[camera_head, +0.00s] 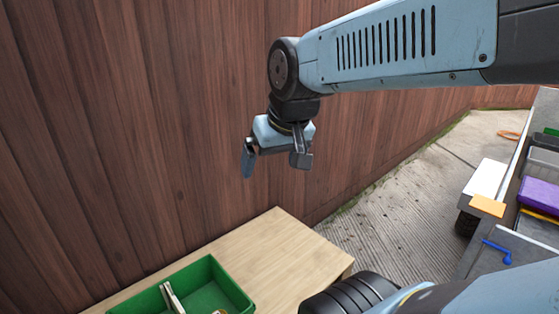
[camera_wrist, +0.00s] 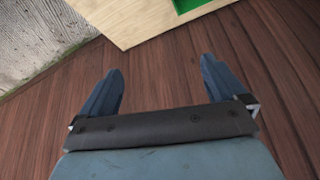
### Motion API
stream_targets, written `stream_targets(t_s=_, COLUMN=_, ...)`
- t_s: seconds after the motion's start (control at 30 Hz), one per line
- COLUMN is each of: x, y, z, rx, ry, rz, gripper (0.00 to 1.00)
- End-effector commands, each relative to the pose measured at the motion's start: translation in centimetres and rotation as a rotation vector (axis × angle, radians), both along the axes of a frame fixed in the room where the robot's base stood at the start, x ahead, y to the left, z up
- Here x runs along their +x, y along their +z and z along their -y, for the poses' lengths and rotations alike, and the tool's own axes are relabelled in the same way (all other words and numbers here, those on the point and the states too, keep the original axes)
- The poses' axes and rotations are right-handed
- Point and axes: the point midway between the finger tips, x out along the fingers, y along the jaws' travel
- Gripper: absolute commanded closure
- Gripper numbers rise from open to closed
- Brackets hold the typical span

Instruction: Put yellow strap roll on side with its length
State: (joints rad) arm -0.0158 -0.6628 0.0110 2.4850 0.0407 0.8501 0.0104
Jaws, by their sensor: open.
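My gripper (camera_head: 276,165) is open and empty, held in the air in front of the brown wooden fence and above the level of the table. In the wrist view its two blue fingers (camera_wrist: 160,85) stand wide apart with only fence boards between them. I cannot make out a yellow strap roll for certain in either view. A yellow-orange flat piece (camera_head: 487,206) lies at the right on the trailer's edge, and a thin yellow strip (camera_head: 540,216) shows under a purple box.
A light wooden table (camera_head: 300,262) stands below, holding a green crate (camera_head: 236,283) with pale items inside. The fence (camera_head: 180,130) is close behind my gripper. A trailer with a purple box (camera_head: 538,193) and a blue tool (camera_head: 497,250) stands right. Concrete ground (camera_head: 400,190) lies between.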

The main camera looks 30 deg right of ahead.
Motion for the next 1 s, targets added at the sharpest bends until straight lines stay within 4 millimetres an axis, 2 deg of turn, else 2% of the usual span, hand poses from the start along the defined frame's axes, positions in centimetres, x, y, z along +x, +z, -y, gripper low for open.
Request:
stream_targets(t_s=0.1, x=-1.7, y=0.6, z=0.9, rx=-0.022, ry=-0.004, rz=0.018, gripper=0.02)
stream_targets(t_s=0.23, x=-2.6, y=0.9, z=1.4, rx=-0.036, ry=-0.006, rz=0.023, gripper=0.02)
stream_targets(t_s=1.0, x=-2.8, y=0.9, z=1.4, rx=-0.038, ry=-0.006, rz=0.023, gripper=0.02)
